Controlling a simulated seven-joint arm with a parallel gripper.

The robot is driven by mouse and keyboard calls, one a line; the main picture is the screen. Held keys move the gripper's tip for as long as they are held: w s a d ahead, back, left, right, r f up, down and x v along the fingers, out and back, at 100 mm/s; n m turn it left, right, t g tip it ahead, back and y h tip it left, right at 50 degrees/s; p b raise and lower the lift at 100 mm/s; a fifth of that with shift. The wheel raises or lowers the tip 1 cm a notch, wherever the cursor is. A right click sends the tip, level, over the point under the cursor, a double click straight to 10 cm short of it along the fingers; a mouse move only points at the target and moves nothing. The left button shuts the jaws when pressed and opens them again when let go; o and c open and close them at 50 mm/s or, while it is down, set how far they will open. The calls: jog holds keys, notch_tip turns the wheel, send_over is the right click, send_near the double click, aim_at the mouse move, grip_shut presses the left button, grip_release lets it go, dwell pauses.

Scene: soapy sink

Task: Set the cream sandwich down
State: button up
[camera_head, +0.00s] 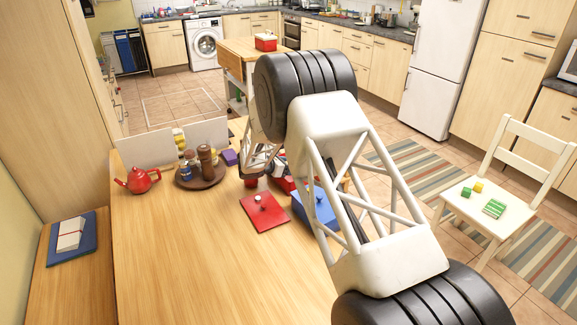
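I cannot make out a cream sandwich in this view. My white lattice arm crosses the right half of the picture, bends at a black joint at the top, and its far part comes down behind the bend towards the table. My gripper is around the lower end of that far part (252,174), small and partly hidden, above the table near a small dark red item (251,183). I cannot tell whether its fingers are open or shut, or whether they hold anything.
On the wooden table (180,260) are a red teapot (140,180), a round brown tray (213,180) with shakers, a red lid-like board (265,212) and a blue box (318,211), partly behind my arm. The table's near left is clear. A white chair (490,212) stands right.

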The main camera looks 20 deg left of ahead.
jog(key=shift+f, duration=0.35)
jog(key=o, duration=0.9)
jog(key=shift+o, duration=0.2)
jog(key=shift+r, duration=0.65)
jog(key=v, duration=1.2)
